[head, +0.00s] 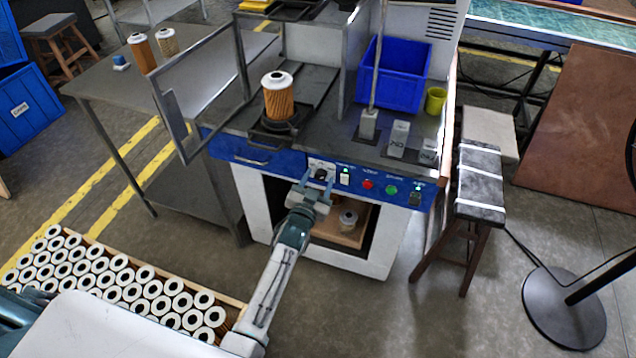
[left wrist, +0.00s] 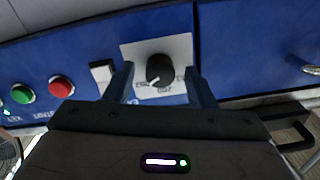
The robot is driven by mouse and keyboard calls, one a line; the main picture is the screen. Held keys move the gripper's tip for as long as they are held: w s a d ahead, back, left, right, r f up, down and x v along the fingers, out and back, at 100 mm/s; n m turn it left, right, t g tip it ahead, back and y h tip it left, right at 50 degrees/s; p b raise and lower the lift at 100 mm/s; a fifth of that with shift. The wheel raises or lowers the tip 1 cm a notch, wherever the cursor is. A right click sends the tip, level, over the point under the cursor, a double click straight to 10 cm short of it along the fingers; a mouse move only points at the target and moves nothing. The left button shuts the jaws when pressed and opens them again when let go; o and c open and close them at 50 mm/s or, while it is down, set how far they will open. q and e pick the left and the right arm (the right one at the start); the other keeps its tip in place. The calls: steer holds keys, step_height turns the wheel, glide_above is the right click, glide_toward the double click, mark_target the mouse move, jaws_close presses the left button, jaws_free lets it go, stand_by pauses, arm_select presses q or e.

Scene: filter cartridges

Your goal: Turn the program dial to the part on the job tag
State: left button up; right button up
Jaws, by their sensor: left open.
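The program dial (left wrist: 160,71) is a round black knob with a pale pointer mark on a white plate (left wrist: 176,48) set in the blue control panel (left wrist: 240,45). In the head view the dial (head: 321,174) sits at the left part of the panel. My left gripper (left wrist: 160,84) is open, with one finger on either side of the dial; I cannot tell whether they touch it. It also shows in the head view (head: 317,180) at the panel front. The plate's lettering is too small to read. I cannot make out a job tag. My right gripper is not in view.
Red (head: 367,184) and green (head: 392,189) buttons and a white switch (head: 345,178) lie right of the dial. An orange filter cartridge (head: 278,101) stands on the machine above. A blue bin (head: 394,75) is behind. An open cage door (head: 197,90) stands at left.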

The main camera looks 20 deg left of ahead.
arm_select(q)
steer(key=c, duration=1)
steer(key=shift+o, duration=0.2)
